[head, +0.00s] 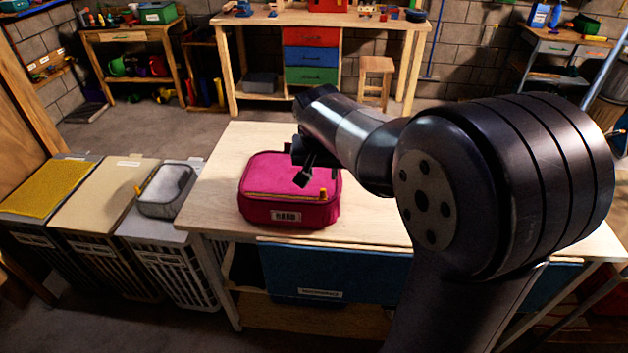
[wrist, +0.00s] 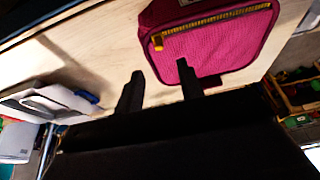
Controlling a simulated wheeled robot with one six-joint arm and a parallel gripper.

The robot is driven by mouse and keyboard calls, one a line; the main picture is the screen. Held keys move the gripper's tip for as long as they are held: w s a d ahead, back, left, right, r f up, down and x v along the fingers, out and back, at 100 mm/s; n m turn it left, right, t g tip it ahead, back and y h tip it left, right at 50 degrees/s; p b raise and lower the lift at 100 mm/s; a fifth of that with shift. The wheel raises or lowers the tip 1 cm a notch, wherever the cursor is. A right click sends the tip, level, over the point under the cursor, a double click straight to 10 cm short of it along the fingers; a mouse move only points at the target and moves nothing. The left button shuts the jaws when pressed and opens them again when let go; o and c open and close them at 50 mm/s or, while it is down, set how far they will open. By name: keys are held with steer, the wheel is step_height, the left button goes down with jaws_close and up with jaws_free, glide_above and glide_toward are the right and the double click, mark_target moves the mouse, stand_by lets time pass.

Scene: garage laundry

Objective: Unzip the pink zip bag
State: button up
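The pink zip bag (head: 290,212) stands on the light wooden table, with a white label on its front. Its lid lies flat, and a yellow zipper line runs along the upper front edge. A yellow-orange pull (head: 323,193) sits at the right end of that line. In the wrist view the bag (wrist: 215,45) is at the top, with the pull (wrist: 157,42) at its left corner. My gripper (head: 304,172) is over the bag's top, left of the pull. In the wrist view my gripper (wrist: 158,70) has its two fingers apart, with nothing between them.
The wooden table (head: 215,200) is bare around the bag's left side; my arm covers much of its right. Laundry bins with a grey basket (head: 166,190) stand to the left. A white object with blue (wrist: 50,100) shows left in the wrist view. Workbenches line the back wall.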

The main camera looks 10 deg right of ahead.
mark_target(323, 190)
steer(key=p+x, duration=0.1)
steer(key=x, duration=0.8)
steer(key=shift+d+f, duration=0.1)
steer(key=shift+f, duration=0.25)
steer(key=shift+c, duration=0.3)
jaws_close()
